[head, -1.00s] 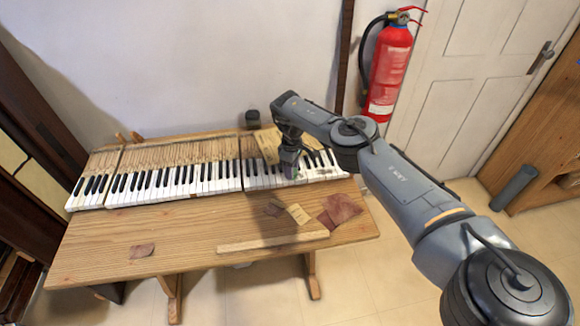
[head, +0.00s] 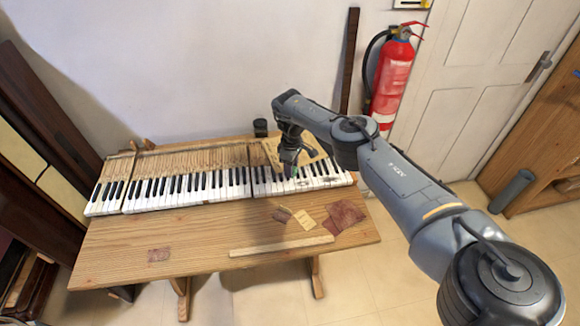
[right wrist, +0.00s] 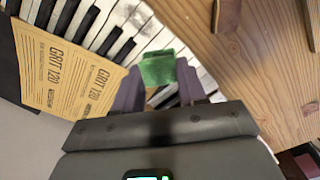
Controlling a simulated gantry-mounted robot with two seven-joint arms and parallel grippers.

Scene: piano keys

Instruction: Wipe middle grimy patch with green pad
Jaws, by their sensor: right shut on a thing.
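The green pad (right wrist: 157,68) is between the fingertips of my right gripper (right wrist: 158,88), which is shut on it. In the head view my right gripper (head: 290,168) is low over the right section of the piano keys (head: 240,188), with a bit of green at its tip. In the right wrist view the pad is over the keys (right wrist: 95,22); whether it touches them I cannot tell. Greyish smudges show on white keys beyond the pad (right wrist: 143,22), and a grey smudge (head: 331,181) shows right of the gripper. Any grime under the pad is hidden. My left gripper is out of view.
Yellow grit 120 sandpaper (right wrist: 62,75) lies beside the pad, left of the gripper. The wooden bench (head: 200,235) holds reddish-brown scraps (head: 343,216), a small tan sheet (head: 301,220) and a wooden strip (head: 282,246). A dark jar (head: 260,128) stands behind the keys.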

